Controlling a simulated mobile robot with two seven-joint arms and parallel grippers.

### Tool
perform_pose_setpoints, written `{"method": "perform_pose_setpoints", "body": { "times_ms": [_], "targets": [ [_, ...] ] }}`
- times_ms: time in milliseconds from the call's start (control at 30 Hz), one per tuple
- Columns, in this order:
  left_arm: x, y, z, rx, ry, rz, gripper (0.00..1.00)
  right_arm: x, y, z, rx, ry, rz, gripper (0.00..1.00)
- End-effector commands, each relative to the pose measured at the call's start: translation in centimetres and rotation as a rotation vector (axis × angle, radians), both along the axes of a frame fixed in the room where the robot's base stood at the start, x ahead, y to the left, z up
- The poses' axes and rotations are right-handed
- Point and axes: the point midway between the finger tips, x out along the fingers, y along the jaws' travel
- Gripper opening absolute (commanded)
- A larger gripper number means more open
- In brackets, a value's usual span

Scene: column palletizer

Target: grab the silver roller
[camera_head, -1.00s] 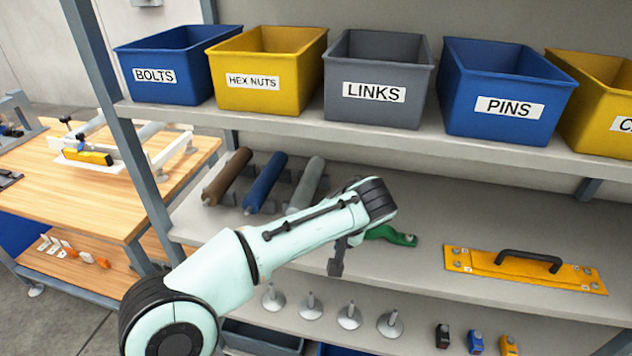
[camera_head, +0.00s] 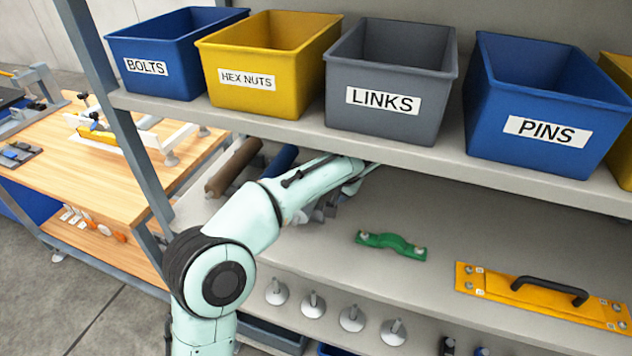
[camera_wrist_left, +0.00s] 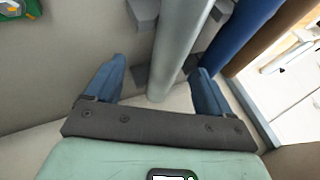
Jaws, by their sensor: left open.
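The silver roller (camera_wrist_left: 178,45) shows in the left wrist view as a smooth grey cylinder running from the top edge down between my fingers. My left gripper (camera_wrist_left: 158,70) is open, one blue finger on each side of the roller's near end. I cannot tell whether either finger touches it. In the head view my left arm hides most of the silver roller and its own gripper. The blue roller (camera_head: 278,160) lies left of it, and it also shows right of my fingers in the wrist view (camera_wrist_left: 238,28). My right gripper is in neither view.
The brown roller (camera_head: 234,166) lies farther left. The upper shelf (camera_head: 300,128), bearing labelled bins, overhangs my arm.

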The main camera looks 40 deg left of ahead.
Motion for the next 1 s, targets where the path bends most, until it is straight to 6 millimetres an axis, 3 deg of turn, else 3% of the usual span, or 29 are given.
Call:
{"method": "perform_pose_setpoints", "body": {
  "times_ms": [267, 500, 867, 1000],
  "targets": [
    [0.9, 2.2, 0.0, 0.000, 0.001, 0.003, 0.82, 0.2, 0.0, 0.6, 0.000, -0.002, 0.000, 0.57],
    [1.8, 4.2, -3.5, 0.000, 0.004, 0.001, 0.82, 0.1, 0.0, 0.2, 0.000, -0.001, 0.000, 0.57],
    [2.1, 4.6, -4.2, -0.001, 0.000, -0.001, 0.82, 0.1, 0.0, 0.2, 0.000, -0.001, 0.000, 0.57],
    [2.1, 4.6, -4.2, 0.000, 0.001, -0.001, 0.37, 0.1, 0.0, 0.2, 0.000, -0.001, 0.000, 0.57]
  ]
}}
